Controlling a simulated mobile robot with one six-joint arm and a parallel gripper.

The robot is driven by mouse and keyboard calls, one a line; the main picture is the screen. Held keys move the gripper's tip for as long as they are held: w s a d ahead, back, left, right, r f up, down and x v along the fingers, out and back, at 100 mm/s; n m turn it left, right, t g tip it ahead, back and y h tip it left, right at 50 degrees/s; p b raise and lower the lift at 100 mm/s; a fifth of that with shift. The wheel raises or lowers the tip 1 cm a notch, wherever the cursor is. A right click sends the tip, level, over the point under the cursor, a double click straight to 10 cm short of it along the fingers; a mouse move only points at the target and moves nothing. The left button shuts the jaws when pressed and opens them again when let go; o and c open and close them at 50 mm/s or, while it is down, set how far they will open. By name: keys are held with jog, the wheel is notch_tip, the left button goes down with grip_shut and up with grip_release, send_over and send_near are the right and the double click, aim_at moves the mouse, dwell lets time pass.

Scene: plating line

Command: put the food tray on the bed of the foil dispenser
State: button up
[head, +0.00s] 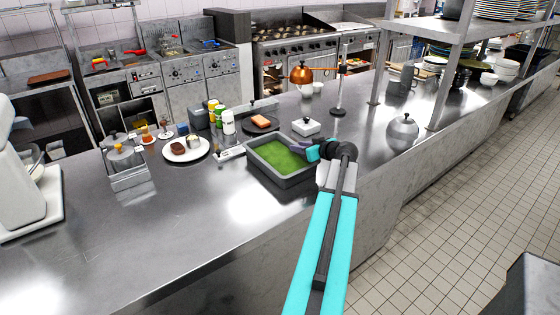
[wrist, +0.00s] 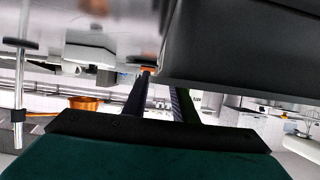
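The food tray (head: 254,166) is a dark grey rectangular pan with green food in it, on the steel counter near the middle of the head view. My gripper (head: 308,150) is at its right side, close to the rim. In the wrist view a large dark wall (wrist: 235,50), seemingly the tray's, fills the upper right and hides the fingertips. The two dark fingers of my gripper (wrist: 158,90) stand apart with background showing between them. Whether they touch the tray is not clear. I cannot make out a foil dispenser with certainty.
A white plate (head: 186,150) and a metal holder with pots (head: 127,178) are left. The front left counter is clear.

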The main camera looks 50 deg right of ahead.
jog(key=shift+c, duration=0.3)
grip_shut()
dwell(1.4)
